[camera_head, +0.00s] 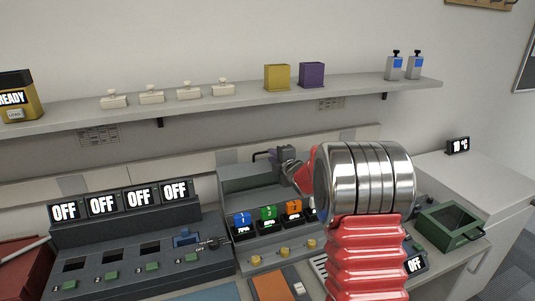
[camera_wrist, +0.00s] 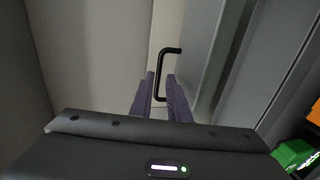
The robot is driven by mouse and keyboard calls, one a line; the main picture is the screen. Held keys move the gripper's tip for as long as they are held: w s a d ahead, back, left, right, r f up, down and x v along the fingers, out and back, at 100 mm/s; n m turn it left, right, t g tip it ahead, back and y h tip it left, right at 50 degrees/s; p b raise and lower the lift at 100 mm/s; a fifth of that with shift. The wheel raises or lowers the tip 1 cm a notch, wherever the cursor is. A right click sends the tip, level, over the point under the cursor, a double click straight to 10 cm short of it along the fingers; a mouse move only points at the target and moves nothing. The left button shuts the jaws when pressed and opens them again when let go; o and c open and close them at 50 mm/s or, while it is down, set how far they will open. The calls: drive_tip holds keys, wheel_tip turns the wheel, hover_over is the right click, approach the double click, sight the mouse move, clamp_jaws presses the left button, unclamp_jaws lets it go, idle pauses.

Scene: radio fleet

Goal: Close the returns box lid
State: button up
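The grey box (camera_head: 227,213) I take as the returns box stands mid-counter, with blue, green and orange tagged units at its front. Its grey lid (camera_head: 240,183) appears raised at the back; it is the grey panel (camera_wrist: 203,45) in the wrist view. A black bar handle (camera_wrist: 179,50) sits on the lid; it also shows at the lid's top edge in the head view (camera_head: 262,154). My gripper (camera_wrist: 159,80) has its dark purple fingers on either side of the handle bar, with a small gap visible. In the head view my gripper (camera_head: 285,158) is beside the handle, partly hidden by my arm.
A dark console (camera_head: 130,230) with several OFF displays stands left. A shelf (camera_head: 240,97) with small boxes runs above. An orange notebook (camera_head: 272,288) lies in front.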

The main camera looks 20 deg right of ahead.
drive_tip(key=shift+x, duration=2.9)
drive_tip(key=shift+c, duration=0.2)
drive_tip(key=c, duration=0.3)
clamp_jaws()
drive_tip(key=shift+f, duration=0.25)
drive_tip(key=shift+a, duration=0.2)
drive_tip(key=shift+s+d, duration=0.1)
drive_tip(key=shift+d, duration=0.05)
